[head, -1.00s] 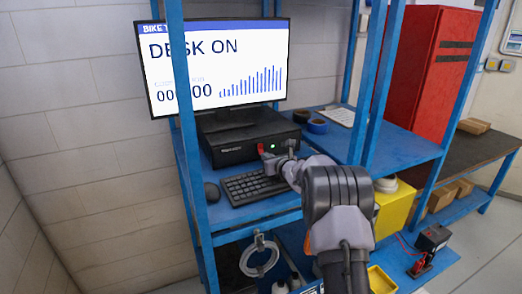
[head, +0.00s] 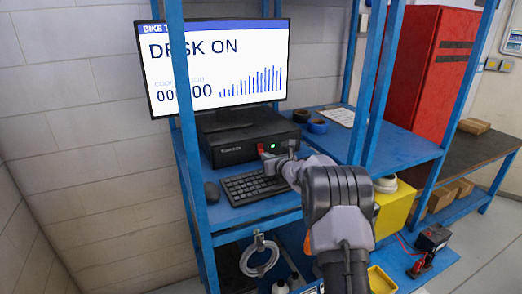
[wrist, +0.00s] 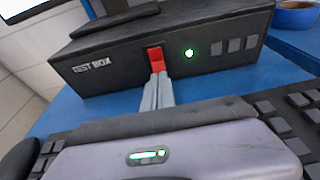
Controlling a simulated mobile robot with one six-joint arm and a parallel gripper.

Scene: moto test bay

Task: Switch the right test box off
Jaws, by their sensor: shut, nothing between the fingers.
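A black test box (head: 247,141) sits on the blue shelf under the monitor; it is the only one I make out. In the wrist view its front (wrist: 112,66) reads "TEST BOX". It carries a red switch (wrist: 155,55) and a lit green light (wrist: 189,53); the light also shows in the head view (head: 273,146). My gripper (wrist: 158,76) is shut and empty, its fingertips at the lower part of the red switch. They look to be touching it. My gripper (head: 270,160) is in front of the box in the head view, and the fingertips partly hide the switch.
The monitor (head: 220,65) shows "DESK ON". Tape rolls (head: 317,126) sit right of the box. Blue shelf posts (head: 376,80) stand near my arm.

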